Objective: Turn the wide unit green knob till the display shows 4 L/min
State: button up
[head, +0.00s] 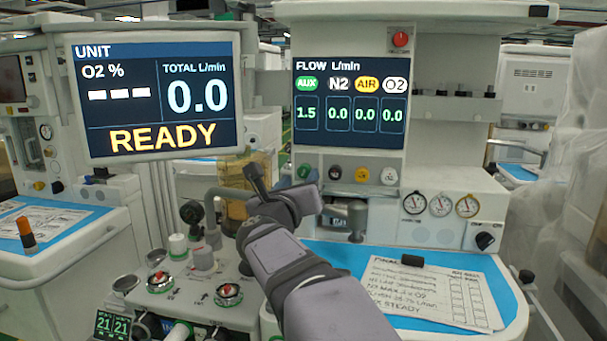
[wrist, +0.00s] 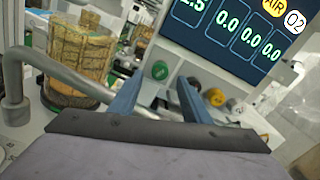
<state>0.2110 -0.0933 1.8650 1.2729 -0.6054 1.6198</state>
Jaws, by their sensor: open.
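The flow display (head: 350,105) on the wide unit reads AUX 1.5, with N2, AIR and O2 each at 0.0. My gripper (head: 284,190) is in front of the panel, open and empty. In the wrist view the green knob (wrist: 160,70) shows between the two finger tips, beyond them. My gripper (wrist: 158,84) appears apart from it. The display (wrist: 225,35) is cut off at the top there.
Black (head: 335,173), yellow (head: 362,175) and white (head: 389,176) knobs stand to the right of the green one. A pipe and an amber canister (wrist: 75,60) are at left. Another display (head: 155,95) reads READY, total 0.0. A paper chart (head: 430,290) lies on the blue worktop.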

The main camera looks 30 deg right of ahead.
aim_at(304, 173)
jog(key=shift+x, duration=2.65)
jog(key=c, duration=1)
jog(key=shift+c, duration=0.2)
